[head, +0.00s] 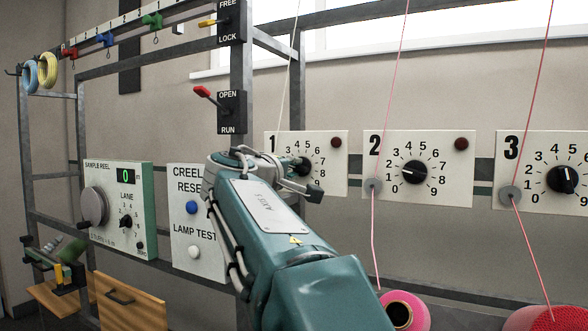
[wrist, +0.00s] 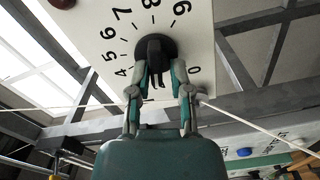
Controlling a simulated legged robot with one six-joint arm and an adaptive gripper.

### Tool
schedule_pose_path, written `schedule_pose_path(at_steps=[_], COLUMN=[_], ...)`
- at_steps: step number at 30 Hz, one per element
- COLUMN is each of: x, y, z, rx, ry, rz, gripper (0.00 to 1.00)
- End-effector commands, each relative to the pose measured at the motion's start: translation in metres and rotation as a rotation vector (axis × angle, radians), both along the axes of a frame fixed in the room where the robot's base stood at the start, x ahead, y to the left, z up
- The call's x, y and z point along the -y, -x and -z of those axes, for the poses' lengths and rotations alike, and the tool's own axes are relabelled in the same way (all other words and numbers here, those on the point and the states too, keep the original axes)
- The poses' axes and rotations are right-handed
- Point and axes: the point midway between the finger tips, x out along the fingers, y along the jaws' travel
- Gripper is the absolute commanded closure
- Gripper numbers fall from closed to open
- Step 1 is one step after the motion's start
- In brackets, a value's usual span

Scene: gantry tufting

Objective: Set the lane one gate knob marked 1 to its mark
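The lane one gate panel (head: 339,160), marked 1, is white with a numbered dial. Its black gate knob (head: 304,164) is partly hidden by my arm in the head view. In the wrist view, the knob (wrist: 155,47) has a raised grip bar in front of the rotated dial panel (wrist: 88,22). My gripper (wrist: 161,72) is open, with one fingertip on each side of the bar's near part. The left fingertip is close to the bar; a gap shows at the right. Contact is unclear. The knob's pointer reading is not legible.
Panels marked 2 (head: 440,180) and 3 (head: 520,142) stand to the right, with pink yarn running in front. The creel reset panel (head: 183,255) and sample reel panel (head: 150,190) stand left. Red (head: 203,91) and yellow (head: 207,22) levers stick out above my arm.

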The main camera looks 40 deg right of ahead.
Motion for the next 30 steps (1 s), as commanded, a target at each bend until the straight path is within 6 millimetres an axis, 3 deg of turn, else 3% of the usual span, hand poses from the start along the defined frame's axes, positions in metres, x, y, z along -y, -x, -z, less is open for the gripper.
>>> schedule_pose_path(at_steps=[14, 30], x=[-0.006, -0.097], y=[0.003, 0.038], z=[-0.002, 0.0], rx=[0.002, 0.0], ry=[0.002, 0.003], rz=[0.001, -0.003], gripper=[0.5, 0.5])
